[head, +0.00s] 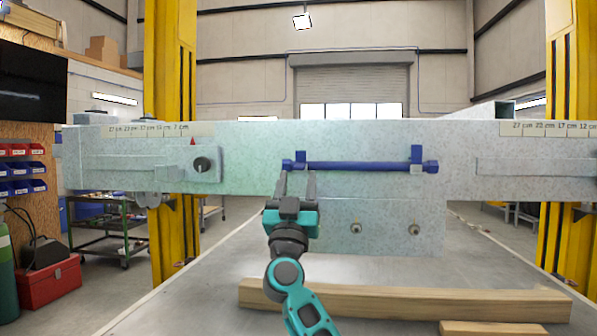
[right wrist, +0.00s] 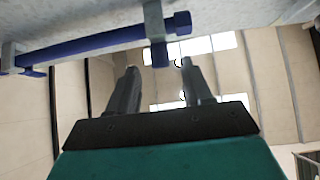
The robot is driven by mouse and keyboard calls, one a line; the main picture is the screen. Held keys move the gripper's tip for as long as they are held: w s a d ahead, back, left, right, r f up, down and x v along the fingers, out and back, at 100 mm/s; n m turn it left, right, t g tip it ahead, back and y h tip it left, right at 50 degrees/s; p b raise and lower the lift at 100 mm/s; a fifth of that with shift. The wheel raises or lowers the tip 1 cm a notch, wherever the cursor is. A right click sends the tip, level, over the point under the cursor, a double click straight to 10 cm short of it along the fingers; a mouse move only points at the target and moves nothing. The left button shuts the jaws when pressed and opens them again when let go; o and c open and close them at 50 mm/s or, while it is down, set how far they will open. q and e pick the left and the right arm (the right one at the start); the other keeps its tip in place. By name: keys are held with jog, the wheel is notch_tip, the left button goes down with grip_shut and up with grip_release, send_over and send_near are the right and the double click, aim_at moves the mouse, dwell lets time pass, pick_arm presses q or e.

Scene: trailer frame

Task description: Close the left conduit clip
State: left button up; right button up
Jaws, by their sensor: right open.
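A blue conduit (head: 350,166) lies level across the face of the pale speckled beam (head: 250,140). The left conduit clip (head: 301,155) is near its left end, with its blue flap standing up above the conduit. The right clip (head: 417,153) has a similar raised flap and a grey base. My right gripper (head: 297,176) is open and empty, pointing up just below the left clip, its fingers hiding part of it. In the right wrist view, the near clip's blue flap (right wrist: 160,55) appears between the fingertips; contact cannot be told. My left gripper is not in view.
Yellow posts (head: 172,120) stand at both sides. A plate with two round fasteners (head: 356,229) hangs below the beam, right of my gripper. Wooden beams (head: 400,300) lie in front. A round knob (head: 201,164) sits on a plate to the left.

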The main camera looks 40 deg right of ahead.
aim_at(299, 172)
jog(key=shift+x, duration=1.6)
grip_shut()
